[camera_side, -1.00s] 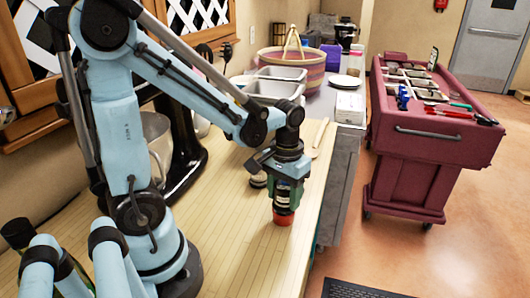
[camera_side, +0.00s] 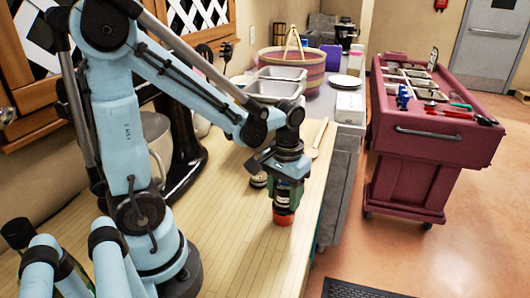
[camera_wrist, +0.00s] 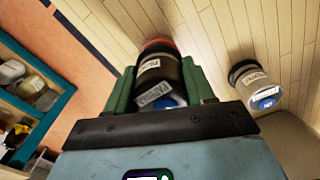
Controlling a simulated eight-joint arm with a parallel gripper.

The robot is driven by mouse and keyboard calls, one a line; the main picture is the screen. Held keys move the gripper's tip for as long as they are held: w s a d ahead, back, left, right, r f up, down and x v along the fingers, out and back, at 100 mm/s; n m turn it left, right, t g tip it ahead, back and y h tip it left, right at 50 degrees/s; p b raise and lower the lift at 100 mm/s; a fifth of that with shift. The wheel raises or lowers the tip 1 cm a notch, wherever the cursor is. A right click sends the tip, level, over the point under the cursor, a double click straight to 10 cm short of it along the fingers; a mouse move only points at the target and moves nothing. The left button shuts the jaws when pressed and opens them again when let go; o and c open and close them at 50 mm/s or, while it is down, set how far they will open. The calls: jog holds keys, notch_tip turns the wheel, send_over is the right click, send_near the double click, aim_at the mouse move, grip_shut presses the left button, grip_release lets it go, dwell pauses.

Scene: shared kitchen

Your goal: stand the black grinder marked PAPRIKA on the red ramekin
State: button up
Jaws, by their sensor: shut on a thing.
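My gripper (camera_side: 288,188) is shut on a black grinder (camera_side: 281,200) with white labels, whose lettering is too small to read surely. In the wrist view my gripper (camera_wrist: 160,84) has one green finger on each side of the black grinder (camera_wrist: 160,68). The grinder is upright, directly over the red ramekin (camera_side: 283,217) on the wooden counter. Its lower end meets the ramekin's top in the side view; I cannot tell whether its weight rests there. In the wrist view only a red edge of the ramekin (camera_wrist: 157,44) shows beyond the grinder.
A second grinder (camera_wrist: 250,75), dark with a pale body and blue-marked top, stands apart to the right in the wrist view; it also shows left of my gripper in the side view (camera_side: 258,181). A wooden spoon (camera_side: 317,140) lies behind. The front counter (camera_side: 235,245) is clear.

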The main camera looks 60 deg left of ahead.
aim_at(287, 191)
jog(key=shift+f, duration=0.55)
jog(key=o, duration=1)
jog(key=shift+r, duration=5.5)
jog(key=t, duration=0.1)
jog(key=d+m+t, duration=0.1)
jog(key=d+f+m+t, duration=0.1)
jog(key=shift+s, duration=0.25)
jog(key=d+m+t, duration=0.1)
jog(key=t, duration=0.1)
jog(key=d+m+t, duration=0.1)
jog(key=t, duration=0.1)
jog(key=shift+f+m, duration=0.2)
jog(key=shift+m, duration=0.1)
